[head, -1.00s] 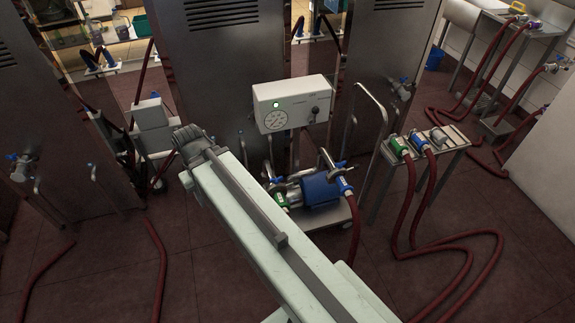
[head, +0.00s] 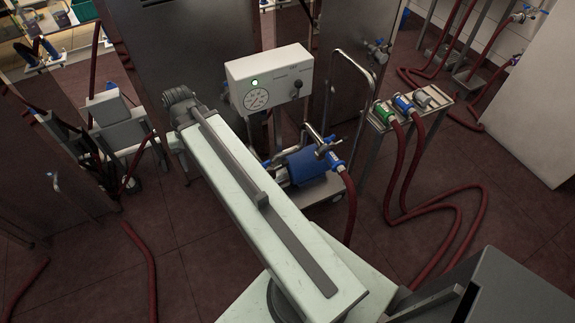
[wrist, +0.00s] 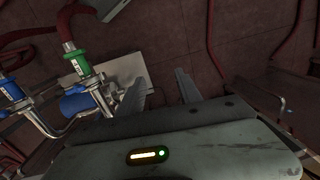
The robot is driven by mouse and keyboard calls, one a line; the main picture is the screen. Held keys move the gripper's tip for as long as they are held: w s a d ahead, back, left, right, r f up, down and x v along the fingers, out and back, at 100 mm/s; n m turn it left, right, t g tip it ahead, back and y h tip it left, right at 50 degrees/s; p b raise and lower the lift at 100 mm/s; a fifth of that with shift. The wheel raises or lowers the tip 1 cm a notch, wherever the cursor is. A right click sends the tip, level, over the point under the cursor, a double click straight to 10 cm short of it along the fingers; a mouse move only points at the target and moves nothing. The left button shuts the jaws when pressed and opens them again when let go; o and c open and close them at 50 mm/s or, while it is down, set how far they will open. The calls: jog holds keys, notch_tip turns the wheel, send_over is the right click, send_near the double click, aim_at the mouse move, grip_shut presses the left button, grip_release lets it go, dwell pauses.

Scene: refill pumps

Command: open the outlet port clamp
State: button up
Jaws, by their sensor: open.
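The pump with its blue motor (head: 306,166) sits low on a wheeled cart. A metal clamp with a handle (head: 322,146) is on its upper pipe, beside a blue hose coupling (head: 335,162); I cannot tell for sure whether this is the outlet port. In the wrist view, a green coupling (wrist: 76,52) on a red hose and a blue coupling (wrist: 10,90) show at the left, by the blue motor (wrist: 78,103). My gripper (wrist: 160,88) is open and empty, right of the pump and apart from it. My arm hides the gripper in the head view.
A white control box (head: 270,80) with a gauge and green light stands above the pump. The cart's tall handle (head: 350,60) rises to its right. A small steel stand (head: 410,108) holds several couplings. Red hoses (head: 400,190) loop across the floor. A steel cabinet (head: 190,60) stands behind.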

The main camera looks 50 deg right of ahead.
jog(key=s+d+f+m+t+y+b, duration=0.1)
jog(key=s+d+f+m+b, duration=0.15)
jog(key=d, duration=0.45)
jog(key=s+d+f+m+b, duration=0.2)
jog(key=d+f+m+b, duration=0.15)
jog(key=d, duration=0.35)
jog(key=s+d+f+m+t+y+b, duration=0.1)
jog(key=s+d+f+m+b, duration=0.1)
jog(key=d+f+m, duration=0.35)
jog(key=m+t+b, duration=0.2)
jog(key=m+b, duration=0.2)
jog(key=m, duration=0.1)
send_near(287, 163)
jog(key=w+f, duration=0.1)
jog(key=b+x, duration=0.6)
jog(key=x, duration=0.1)
jog(key=shift+s+a+f, duration=0.15)
jog(key=shift+f, duration=0.2)
jog(key=shift+w+a+f+b, duration=0.15)
jog(key=shift+w+f+b, duration=0.1)
jog(key=shift+b, duration=0.25)
jog(key=shift+r, duration=0.1)
grip_shut()
jog(key=shift+s+g, duration=0.2)
jog(key=shift+g, duration=0.1)
